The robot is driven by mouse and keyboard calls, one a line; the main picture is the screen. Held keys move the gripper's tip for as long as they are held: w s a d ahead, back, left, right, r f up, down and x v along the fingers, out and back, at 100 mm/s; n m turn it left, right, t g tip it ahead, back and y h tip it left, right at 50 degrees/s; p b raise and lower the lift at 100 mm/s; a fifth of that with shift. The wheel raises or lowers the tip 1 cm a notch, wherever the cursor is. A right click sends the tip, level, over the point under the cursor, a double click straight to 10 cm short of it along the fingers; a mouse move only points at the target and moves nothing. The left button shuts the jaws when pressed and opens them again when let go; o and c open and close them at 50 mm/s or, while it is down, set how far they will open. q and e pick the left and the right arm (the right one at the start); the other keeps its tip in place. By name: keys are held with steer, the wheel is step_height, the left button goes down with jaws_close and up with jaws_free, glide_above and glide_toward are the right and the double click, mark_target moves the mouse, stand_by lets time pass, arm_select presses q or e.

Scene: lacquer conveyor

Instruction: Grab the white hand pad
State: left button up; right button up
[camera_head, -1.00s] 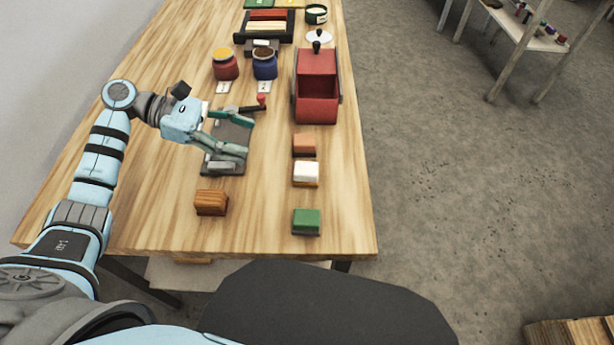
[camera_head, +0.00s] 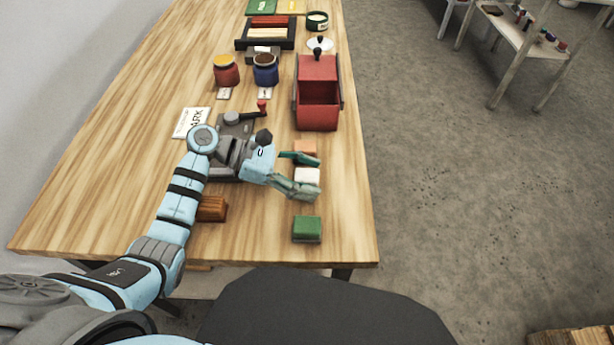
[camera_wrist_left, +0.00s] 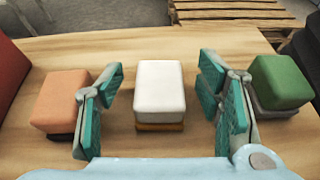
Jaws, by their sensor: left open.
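The white hand pad (camera_head: 308,176) is a small block with a white top on a brown base, on the right side of the table. In the left wrist view the white hand pad (camera_wrist_left: 159,90) stands upright in the middle, between the open fingers and a little ahead of them. My left gripper (camera_head: 304,174) is open and empty, reaching in from the left, and covers part of the pad in the head view. The open fingers also show in the left wrist view (camera_wrist_left: 160,105), with gaps on both sides of the pad. My right gripper is not in view.
An orange pad (camera_wrist_left: 62,98) and a green pad (camera_wrist_left: 280,82) stand on either side, close to the fingers. A brown wooden block (camera_head: 211,208) lies near my left arm. A red box (camera_head: 318,95) stands farther back. The table's right edge is close.

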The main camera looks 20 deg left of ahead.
arm_select(q)
steer(key=c, duration=1.2)
